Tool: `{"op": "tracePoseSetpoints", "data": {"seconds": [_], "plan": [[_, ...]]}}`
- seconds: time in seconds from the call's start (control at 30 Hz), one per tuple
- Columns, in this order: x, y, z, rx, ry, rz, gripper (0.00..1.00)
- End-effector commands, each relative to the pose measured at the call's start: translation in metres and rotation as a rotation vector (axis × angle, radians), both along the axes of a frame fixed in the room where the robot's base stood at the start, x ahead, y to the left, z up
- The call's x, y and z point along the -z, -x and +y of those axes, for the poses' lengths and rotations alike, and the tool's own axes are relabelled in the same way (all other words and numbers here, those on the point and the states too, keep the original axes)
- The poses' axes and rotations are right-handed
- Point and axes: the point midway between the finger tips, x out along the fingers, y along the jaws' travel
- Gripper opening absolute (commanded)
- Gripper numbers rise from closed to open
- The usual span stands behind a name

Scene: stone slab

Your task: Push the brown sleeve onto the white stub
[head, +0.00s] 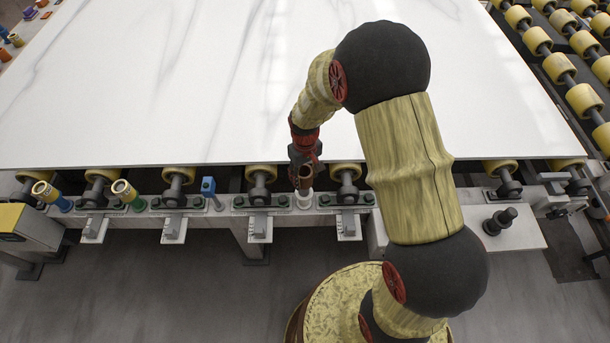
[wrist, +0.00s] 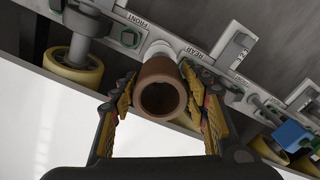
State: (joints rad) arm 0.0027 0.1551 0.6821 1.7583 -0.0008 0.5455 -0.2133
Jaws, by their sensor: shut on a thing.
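The brown sleeve (head: 306,183) is a short hollow tube, held between the fingers of my gripper (head: 304,168). In the wrist view the sleeve (wrist: 162,78) shows its open near end, with a gripper finger on each side. The white stub (head: 304,202) stands on the rail in front of the slab, directly below the sleeve in the head view. In the wrist view the white stub (wrist: 158,48) shows just beyond the sleeve's far end, roughly in line with it. Whether the sleeve's lower end is around the stub's top or just above it is hidden.
The white stone slab (head: 180,90) lies behind the rail on yellow rollers (head: 180,175). A blue block (head: 208,186) on a post stands left of the stub.

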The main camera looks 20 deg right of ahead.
Motion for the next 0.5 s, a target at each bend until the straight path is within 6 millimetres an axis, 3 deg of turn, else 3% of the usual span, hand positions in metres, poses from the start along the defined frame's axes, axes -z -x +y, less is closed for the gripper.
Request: {"op": "tracePoseSetpoints", "data": {"seconds": [0.5], "plan": [[0.0091,-0.0002,0.0,0.0,0.0,-0.001,0.18]]}}
